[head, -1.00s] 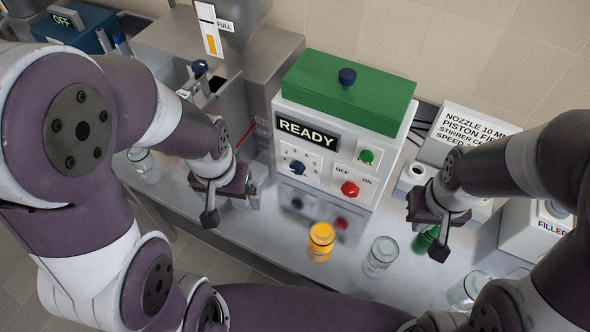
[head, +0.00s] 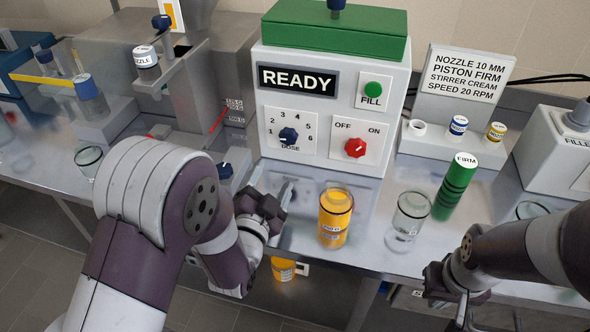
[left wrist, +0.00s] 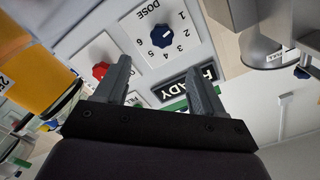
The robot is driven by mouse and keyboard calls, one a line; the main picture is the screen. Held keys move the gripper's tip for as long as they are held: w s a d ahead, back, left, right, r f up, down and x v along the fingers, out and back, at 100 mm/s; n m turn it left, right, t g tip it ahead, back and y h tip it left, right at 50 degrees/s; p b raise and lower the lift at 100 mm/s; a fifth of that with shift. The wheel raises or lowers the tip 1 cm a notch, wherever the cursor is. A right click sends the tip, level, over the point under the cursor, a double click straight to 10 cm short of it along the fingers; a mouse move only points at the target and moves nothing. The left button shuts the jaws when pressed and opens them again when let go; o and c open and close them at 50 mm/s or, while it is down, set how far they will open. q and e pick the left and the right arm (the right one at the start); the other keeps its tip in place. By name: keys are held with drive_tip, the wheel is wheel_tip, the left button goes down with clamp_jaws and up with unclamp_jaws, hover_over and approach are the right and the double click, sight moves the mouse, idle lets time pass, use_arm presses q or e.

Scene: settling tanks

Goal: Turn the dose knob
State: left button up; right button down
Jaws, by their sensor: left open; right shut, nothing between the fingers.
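The dose knob (head: 289,137) is a dark blue knob on a white dial plate numbered 1 to 6, low on the front of the READY machine (head: 330,75). My left gripper (head: 271,184) is open and empty, below and a little left of the knob, apart from it. In the left wrist view, the knob (left wrist: 162,35) shows upside down beyond the fingertips (left wrist: 158,68), roughly between their lines. My right gripper (head: 460,312) is shut and empty at the lower right, far from the knob.
A red OFF/ON knob (head: 355,147) sits right of the dose plate, below a green FILL button (head: 373,90).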

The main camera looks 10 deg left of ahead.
sight(288, 139)
use_arm(q)
drive_tip(key=w+p, duration=0.1)
drive_tip(key=w, duration=1.1)
drive_tip(key=shift+w+d+r, duration=0.1)
drive_tip(key=shift+w+r, duration=0.05)
drive_tip(key=c, duration=1.1)
